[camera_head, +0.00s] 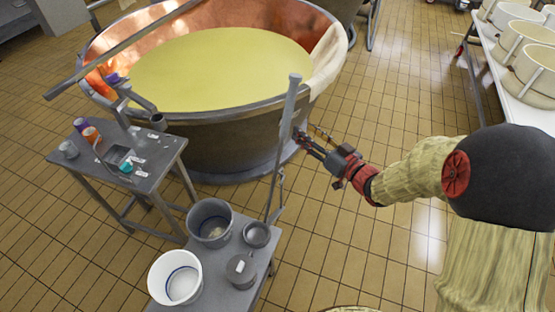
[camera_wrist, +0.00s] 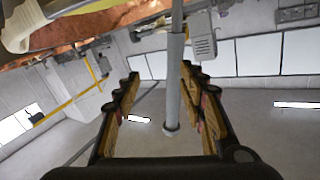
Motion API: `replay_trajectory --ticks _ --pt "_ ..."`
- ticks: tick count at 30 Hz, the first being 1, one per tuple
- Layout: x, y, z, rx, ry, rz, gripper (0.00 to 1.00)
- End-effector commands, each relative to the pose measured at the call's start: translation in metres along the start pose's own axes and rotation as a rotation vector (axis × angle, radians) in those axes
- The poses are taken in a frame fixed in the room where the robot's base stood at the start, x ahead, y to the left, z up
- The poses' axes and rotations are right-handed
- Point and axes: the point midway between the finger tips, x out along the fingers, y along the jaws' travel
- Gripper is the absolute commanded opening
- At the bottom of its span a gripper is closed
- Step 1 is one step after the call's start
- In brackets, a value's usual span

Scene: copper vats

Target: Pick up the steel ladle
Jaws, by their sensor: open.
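The steel ladle (camera_head: 289,104) stands nearly upright, with its long grey handle rising above the low front table. A round grey bowl (camera_head: 257,234) at the table's right edge appears to be its lower end. My gripper (camera_head: 304,138) is open, just right of the handle at about the lower end of its thick part. In the wrist view the handle (camera_wrist: 173,85) runs down between the two open fingers (camera_wrist: 165,105) in the picture. It is not gripped, and I cannot tell how deep it sits between them.
The low table (camera_head: 232,288) also holds a grey bucket (camera_head: 197,222), a white bucket (camera_head: 165,268) and a small grey container (camera_head: 240,270). A big copper vat (camera_head: 225,130) of yellow liquid stands behind. A tool table (camera_head: 165,172) is left. Tiled floor is open right of the vat.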

Motion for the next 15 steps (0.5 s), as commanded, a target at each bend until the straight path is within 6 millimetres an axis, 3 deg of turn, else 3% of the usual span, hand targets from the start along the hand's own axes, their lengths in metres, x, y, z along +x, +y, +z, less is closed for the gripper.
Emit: replay_trajectory --ticks 3,15 --pt "0.0 -0.009 0.01 0.035 0.026 -0.056 0.41" --pt "0.031 -0.017 0.011 0.043 0.034 -0.075 0.41"
